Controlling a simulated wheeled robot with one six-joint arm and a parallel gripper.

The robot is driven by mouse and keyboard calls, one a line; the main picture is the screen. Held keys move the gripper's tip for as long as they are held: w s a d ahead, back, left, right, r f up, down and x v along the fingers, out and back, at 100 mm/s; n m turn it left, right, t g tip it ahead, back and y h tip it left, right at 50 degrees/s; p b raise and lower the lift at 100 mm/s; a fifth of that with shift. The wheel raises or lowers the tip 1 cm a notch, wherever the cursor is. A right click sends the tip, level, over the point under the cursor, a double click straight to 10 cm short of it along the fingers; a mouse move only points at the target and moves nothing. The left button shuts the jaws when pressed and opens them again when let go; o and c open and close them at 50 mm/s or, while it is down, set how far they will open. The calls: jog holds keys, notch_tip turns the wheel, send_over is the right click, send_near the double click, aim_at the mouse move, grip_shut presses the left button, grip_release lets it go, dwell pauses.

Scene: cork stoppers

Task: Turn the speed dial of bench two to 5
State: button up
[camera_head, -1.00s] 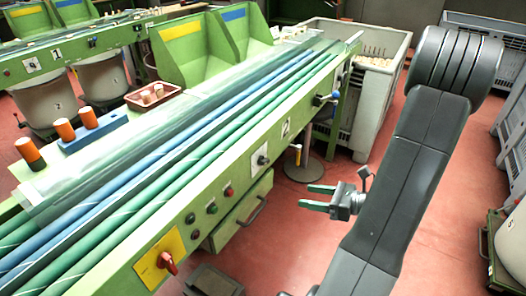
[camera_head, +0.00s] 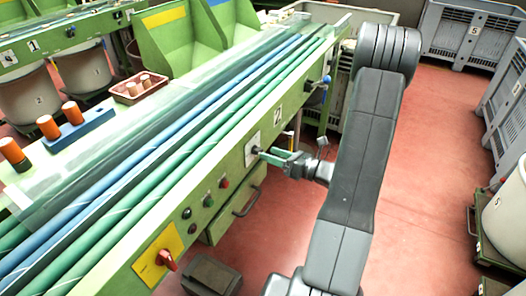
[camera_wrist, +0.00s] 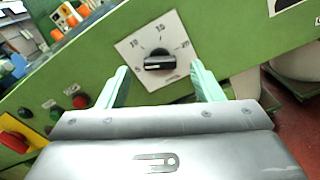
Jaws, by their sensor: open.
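The speed dial of bench two is a black knob (camera_wrist: 158,62) on a white square plate (camera_wrist: 170,28) with printed numbers around it. The knob lies roughly level across the plate; a pale mark shows near its left end, but which number it points to I cannot tell surely. My gripper (camera_wrist: 160,70) is open, one green finger to the left and one to the right of the knob, apart from it. In the head view, my gripper (camera_head: 265,156) is at the dial plate (camera_head: 251,148) on the green front of bench two (camera_head: 228,157), its fingertips partly covering the knob.
Left of the dial are a red button (camera_head: 225,183), green and dark buttons, and a red switch (camera_head: 167,260) on a yellow plate. A drawer (camera_head: 240,205) with a handle is below. A blue-knobbed lever (camera_head: 325,82) is further right.

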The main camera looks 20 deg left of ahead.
aim_at(261, 150)
jog(key=shift+w+a, duration=0.15)
jog(key=shift+a, duration=1.85)
jog(key=shift+c, duration=0.2)
